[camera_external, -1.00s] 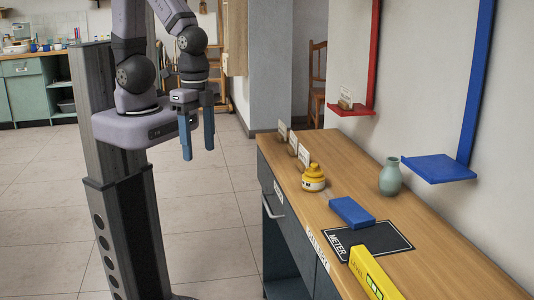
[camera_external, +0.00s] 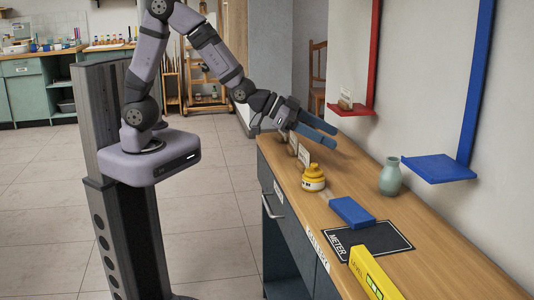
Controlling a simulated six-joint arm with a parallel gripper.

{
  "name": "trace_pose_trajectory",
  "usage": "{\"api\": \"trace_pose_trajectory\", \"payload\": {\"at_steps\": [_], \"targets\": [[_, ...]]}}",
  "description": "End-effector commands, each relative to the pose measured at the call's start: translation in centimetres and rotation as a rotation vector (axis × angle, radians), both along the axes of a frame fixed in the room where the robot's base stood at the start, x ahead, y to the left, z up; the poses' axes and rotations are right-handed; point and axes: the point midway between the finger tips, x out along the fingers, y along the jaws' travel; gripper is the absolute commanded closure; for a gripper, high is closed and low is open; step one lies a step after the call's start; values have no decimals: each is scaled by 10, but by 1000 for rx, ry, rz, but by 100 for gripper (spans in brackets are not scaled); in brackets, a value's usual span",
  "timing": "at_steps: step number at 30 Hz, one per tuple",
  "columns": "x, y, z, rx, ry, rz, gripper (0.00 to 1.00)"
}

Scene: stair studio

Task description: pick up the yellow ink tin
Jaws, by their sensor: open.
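A yellow ink tin (camera_external: 313,178) with a rounded top and a pale band stands upright on the wooden counter (camera_external: 440,262), near its front-left edge. My gripper (camera_external: 326,134) is open and empty. It reaches over the far end of the counter, above and behind the tin in the picture, with its blue fingers pointing right. It is apart from the tin. The fingers partly cover the small cards behind the tin.
Small white cards (camera_external: 304,156) stand just behind the tin. A blue block (camera_external: 351,212), a black mat (camera_external: 385,246) and a yellow level (camera_external: 372,274) lie nearer the camera. A green vase (camera_external: 390,177) stands right. Red (camera_external: 350,110) and blue (camera_external: 438,168) shelves jut from the wall.

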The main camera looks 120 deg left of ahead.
Motion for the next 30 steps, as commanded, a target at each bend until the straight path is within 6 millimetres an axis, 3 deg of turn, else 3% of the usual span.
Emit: {"api": "trace_pose_trajectory", "payload": {"at_steps": [1, 5, 14, 15, 21, 30], "targets": [[-3, 0, -17, 32, -10, -49, 45], [-2, -10, -29, 89, -103, -182, 45], [-26, -68, -40, 34, -368, -462, 45], [-33, -71, -53, 20, -391, -469, 45], [-58, -70, -86, -12, -453, -451, 45], [-69, -70, -94, -23, -478, -437, 45]]}}
